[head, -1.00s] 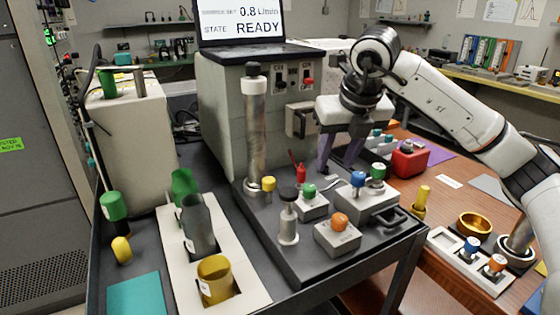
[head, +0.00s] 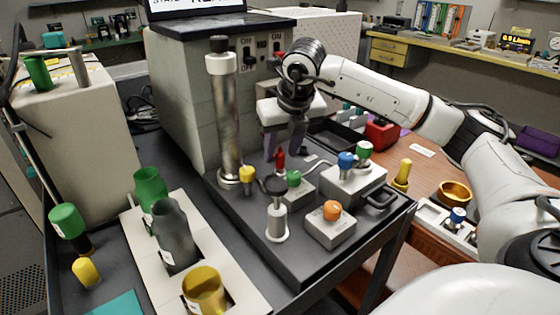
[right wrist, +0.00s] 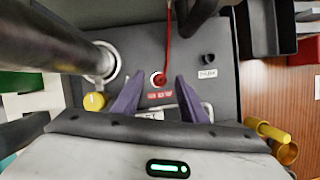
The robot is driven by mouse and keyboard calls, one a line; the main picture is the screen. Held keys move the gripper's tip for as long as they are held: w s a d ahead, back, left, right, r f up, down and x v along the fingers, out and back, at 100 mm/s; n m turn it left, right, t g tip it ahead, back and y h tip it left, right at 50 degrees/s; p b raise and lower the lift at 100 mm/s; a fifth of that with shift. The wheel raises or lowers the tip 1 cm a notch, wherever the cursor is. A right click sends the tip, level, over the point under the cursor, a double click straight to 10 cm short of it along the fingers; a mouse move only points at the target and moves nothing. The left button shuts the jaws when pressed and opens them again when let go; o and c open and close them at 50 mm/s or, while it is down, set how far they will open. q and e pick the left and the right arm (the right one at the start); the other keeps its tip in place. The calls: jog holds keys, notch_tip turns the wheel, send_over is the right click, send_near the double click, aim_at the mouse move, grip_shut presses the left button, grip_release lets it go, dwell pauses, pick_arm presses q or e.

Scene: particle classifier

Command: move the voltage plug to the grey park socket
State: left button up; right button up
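The red voltage plug (head: 280,160) stands upright on the dark tray top, beside the tall metal column. In the right wrist view the plug (right wrist: 158,78) shows from above with a red cable and a red label by it. My right gripper (head: 283,154) is open, its two purple fingers pointing down on either side of the plug's line. In the wrist view the gripper (right wrist: 157,88) has clear gaps between its fingers and the plug. A small dark grey socket (right wrist: 208,58), apparently the park socket, sits empty to the right, with a white label below it. My left gripper is out of view.
The metal column (head: 226,125) stands close left of the gripper. A yellow-topped peg (head: 247,175), a green-knobbed block (head: 298,187), a blue-and-green-knobbed box (head: 352,182) and an orange-knobbed block (head: 330,228) stand nearby. The grey cabinet (head: 180,95) is behind.

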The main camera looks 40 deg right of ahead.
aim_at(280, 152)
jog(key=shift+x, duration=1.05)
grip_shut()
jog(key=shift+r, duration=0.1)
notch_tip(280, 152, up, 10)
jog(key=shift+f+p, duration=0.1)
jog(key=shift+p, duration=0.45)
